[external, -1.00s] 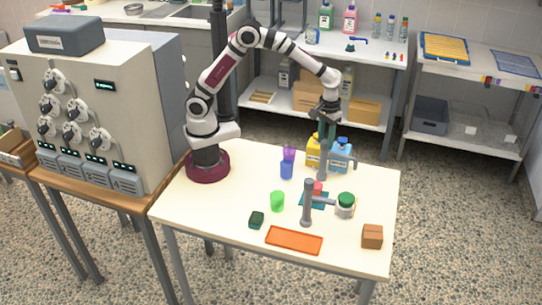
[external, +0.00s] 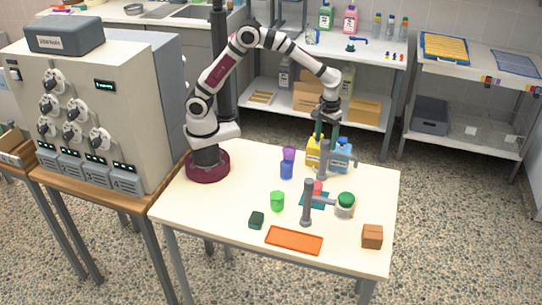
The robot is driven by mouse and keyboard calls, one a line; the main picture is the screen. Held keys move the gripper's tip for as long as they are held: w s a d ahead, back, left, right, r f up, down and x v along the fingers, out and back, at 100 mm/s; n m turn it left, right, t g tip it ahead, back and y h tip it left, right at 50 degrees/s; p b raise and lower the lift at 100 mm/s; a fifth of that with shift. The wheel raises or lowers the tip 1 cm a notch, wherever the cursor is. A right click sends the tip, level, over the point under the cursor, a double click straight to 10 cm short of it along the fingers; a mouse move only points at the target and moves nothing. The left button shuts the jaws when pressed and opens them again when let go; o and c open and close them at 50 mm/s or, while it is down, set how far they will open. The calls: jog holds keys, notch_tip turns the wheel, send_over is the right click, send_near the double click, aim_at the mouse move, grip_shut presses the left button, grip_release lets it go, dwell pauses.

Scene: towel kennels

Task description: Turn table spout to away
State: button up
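Two grey posts with side arms stand on the white table. The front post (external: 307,205) is upright on a round base, and its side arm points right toward a white jar with a green lid (external: 346,203). The rear post (external: 323,166) has a spout-like arm (external: 342,161) pointing right, in front of the yellow and blue bottles. My gripper (external: 326,145) points down over the top of the rear post, with its teal fingers apart. Whether the fingers touch the post or its arm is too small to tell.
A yellow bottle (external: 314,150) and a blue bottle (external: 341,152) crowd the gripper from behind.

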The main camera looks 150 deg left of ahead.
notch_tip(320, 180, up, 16)
dwell(0.5)
jog(key=shift+w+f, duration=0.1)
jog(key=shift+f, duration=0.05)
jog(key=w+d+m, duration=0.2)
jog(key=d+m, duration=0.7)
jog(key=d, duration=0.6)
jog(key=s+d+f+m+y, duration=0.1)
jog(key=s+d+f+m, duration=0.3)
jog(key=s+d+m, duration=0.2)
jog(key=s+d+f+m, duration=0.4)
jog(key=s+d+m, duration=0.2)
jog(key=d+m, duration=0.5)
jog(key=shift+s+f+m+y, duration=0.35)
jog(key=shift+m+y, duration=0.05)
jog(key=shift+m, duration=0.3)
